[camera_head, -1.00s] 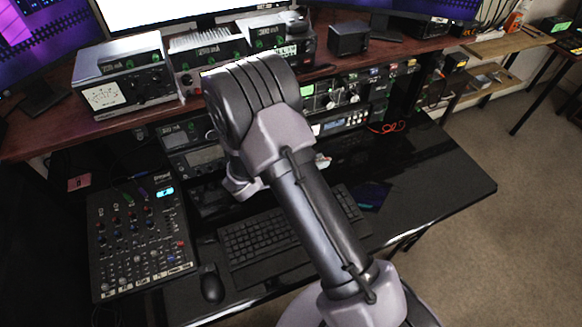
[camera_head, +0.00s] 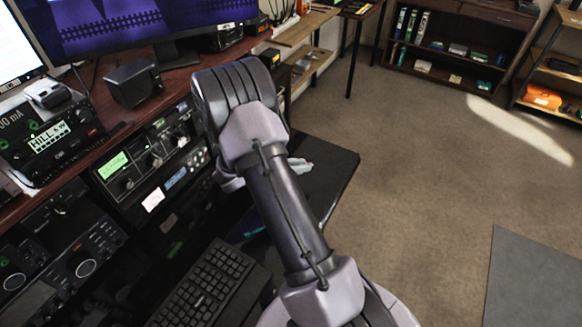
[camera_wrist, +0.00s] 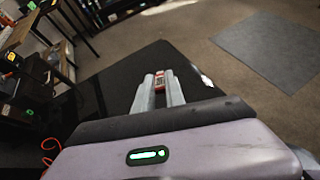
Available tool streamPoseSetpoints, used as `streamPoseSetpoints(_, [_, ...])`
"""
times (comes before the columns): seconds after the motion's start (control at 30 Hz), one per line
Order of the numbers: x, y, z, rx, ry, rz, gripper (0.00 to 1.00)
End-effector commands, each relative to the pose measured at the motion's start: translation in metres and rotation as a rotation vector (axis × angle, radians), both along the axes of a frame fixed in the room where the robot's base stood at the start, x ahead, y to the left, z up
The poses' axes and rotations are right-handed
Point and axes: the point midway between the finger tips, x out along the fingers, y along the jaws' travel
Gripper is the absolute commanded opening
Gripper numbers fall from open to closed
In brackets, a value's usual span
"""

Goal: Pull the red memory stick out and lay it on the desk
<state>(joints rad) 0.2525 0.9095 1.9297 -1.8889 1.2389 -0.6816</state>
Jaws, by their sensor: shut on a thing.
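My gripper (camera_wrist: 160,79) shows in the wrist view with its two pale grey fingers close together, shut on a small red piece, the red memory stick (camera_wrist: 159,77). The stick sits between the fingertips, with the black desk (camera_wrist: 116,84) behind it. I cannot tell how high above the desk it is. In the head view my arm hides most of the gripper, and the pale fingers show just right of the wrist, over the right part of the desk (camera_head: 335,178). The stick cannot be made out there.
Radio equipment (camera_head: 150,165) and a keyboard (camera_head: 205,285) lie left of my arm. The desk's right end looks bare, with open carpet (camera_head: 430,200) beyond it. A red cable (camera_wrist: 50,150) shows at the wrist view's left. A grey mat (camera_wrist: 268,50) lies on the floor.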

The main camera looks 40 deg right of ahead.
Motion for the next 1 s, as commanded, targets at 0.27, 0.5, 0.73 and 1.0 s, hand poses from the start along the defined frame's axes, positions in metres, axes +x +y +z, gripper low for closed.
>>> streamPoseSetpoints(0.27, [0.000,0.000,-0.027,0.000,0.001,0.000,0.00])
streamPoseSetpoints(0.5, [0.000,0.000,-0.063,0.000,0.001,0.000,0.00])
streamPoseSetpoints(0.73, [0.000,0.000,-0.068,0.000,0.000,0.001,0.00])
streamPoseSetpoints(1.0, [0.000,0.000,-0.068,0.000,0.000,0.001,0.00])
